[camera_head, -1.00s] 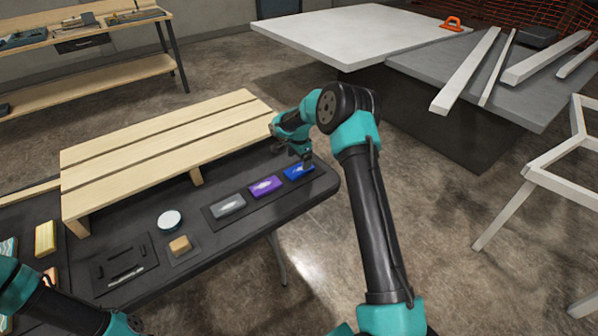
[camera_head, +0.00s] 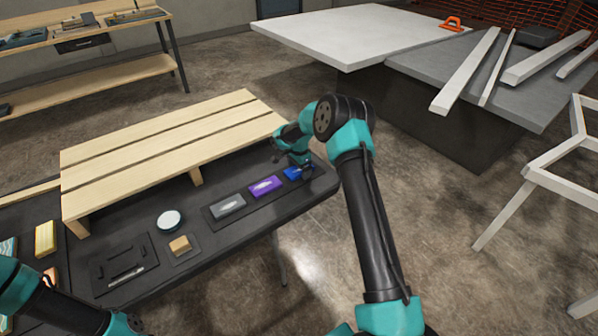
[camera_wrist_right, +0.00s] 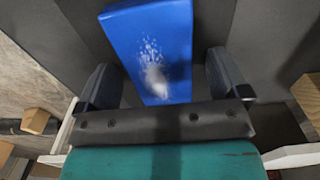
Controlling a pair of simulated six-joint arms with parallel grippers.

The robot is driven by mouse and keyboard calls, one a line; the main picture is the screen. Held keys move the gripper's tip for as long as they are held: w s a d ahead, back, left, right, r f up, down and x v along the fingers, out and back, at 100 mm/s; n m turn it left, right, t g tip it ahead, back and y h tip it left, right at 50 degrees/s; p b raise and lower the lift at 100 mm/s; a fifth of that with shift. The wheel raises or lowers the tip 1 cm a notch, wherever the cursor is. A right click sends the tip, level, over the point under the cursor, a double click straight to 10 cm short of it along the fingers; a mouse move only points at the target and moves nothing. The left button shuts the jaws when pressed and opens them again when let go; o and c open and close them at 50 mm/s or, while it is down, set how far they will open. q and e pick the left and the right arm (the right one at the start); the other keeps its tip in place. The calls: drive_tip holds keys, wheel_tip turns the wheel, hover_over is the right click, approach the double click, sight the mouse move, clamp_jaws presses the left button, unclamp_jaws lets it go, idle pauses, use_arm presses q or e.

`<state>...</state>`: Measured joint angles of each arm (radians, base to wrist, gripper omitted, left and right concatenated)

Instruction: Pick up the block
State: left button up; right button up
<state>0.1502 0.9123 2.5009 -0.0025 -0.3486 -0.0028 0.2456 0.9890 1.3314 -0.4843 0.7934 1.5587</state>
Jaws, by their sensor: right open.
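A blue block (camera_head: 291,174) with a pale mark lies at the right end of a row on the black table, partly hidden by my right gripper in the head view. The blue block (camera_wrist_right: 150,50) fills the upper middle of the right wrist view. My right gripper (camera_wrist_right: 164,80) is open, with one finger on each side of the block's near part; I cannot tell whether either touches it. A purple block (camera_head: 264,186) and a grey block (camera_head: 228,205) lie left of the blue one. My left arm shows at the lower left, but its gripper is out of view.
A slatted wooden platform (camera_head: 165,148) stands behind the row. A round white-topped item (camera_head: 169,220), a small tan block (camera_head: 180,245) and a black tray (camera_head: 122,265) are on the table's left part. The table's right edge is close to my right gripper.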

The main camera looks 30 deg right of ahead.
sight(299, 170)
drive_tip(key=c, duration=1.1)
drive_tip(key=shift+r, duration=1.55)
drive_tip(key=shift+s+a+r, duration=0.1)
drive_tip(key=shift+s+r, duration=0.05)
drive_tip(key=shift+r, duration=0.1)
drive_tip(key=s+a, duration=0.2)
drive_tip(key=s, duration=0.2)
drive_tip(key=s+a+r, duration=0.1)
drive_tip(key=s+a, duration=0.2)
drive_tip(key=s, duration=0.2)
drive_tip(key=s+a, duration=0.3)
drive_tip(key=s, duration=0.1)
drive_tip(key=shift+s+a+r, duration=0.15)
drive_tip(key=shift+r, duration=0.05)
